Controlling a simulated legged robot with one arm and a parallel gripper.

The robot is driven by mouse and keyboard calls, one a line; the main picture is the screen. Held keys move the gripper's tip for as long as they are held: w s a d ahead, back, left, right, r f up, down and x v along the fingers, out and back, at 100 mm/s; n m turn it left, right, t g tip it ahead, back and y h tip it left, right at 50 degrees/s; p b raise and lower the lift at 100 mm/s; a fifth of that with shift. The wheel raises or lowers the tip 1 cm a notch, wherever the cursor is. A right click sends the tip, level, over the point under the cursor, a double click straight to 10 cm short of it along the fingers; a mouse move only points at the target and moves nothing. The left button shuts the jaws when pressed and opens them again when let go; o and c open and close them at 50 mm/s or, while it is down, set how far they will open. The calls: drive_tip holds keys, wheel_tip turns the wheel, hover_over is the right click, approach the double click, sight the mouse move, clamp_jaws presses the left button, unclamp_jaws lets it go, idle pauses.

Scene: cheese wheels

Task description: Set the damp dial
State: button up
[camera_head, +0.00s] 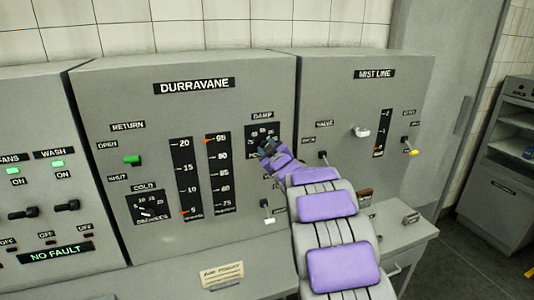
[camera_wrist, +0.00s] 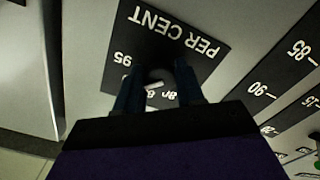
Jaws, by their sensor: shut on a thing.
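The damp dial (camera_head: 262,132) is a black square plate with white numbers under the DAMP label, at the upper right of the DURRAVANE panel. My gripper (camera_head: 266,146) reaches it from the lower right and covers its lower part. In the wrist view the dial plate (camera_wrist: 172,40) appears upside down with PER CENT on it. The knob's exact setting is hidden by the fingers.
Two vertical scales (camera_head: 218,172) stand left of the dial, with a COLD dial (camera_head: 148,207) and a green RETURN switch (camera_head: 132,160) further left. A white-tipped lever (camera_head: 268,218) sits below my gripper. The MIST LINE panel (camera_head: 355,130) with levers is at right.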

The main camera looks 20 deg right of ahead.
drive_tip(key=shift+n, duration=0.5)
drive_tip(key=o, duration=1)
drive_tip(key=shift+o, duration=0.2)
drive_tip(key=s+a+p, duration=0.1)
drive_tip(key=s, duration=1.6)
drive_tip(key=shift+s+a, duration=0.15)
drive_tip(key=shift+a, duration=0.05)
drive_tip(key=shift+f, duration=0.1)
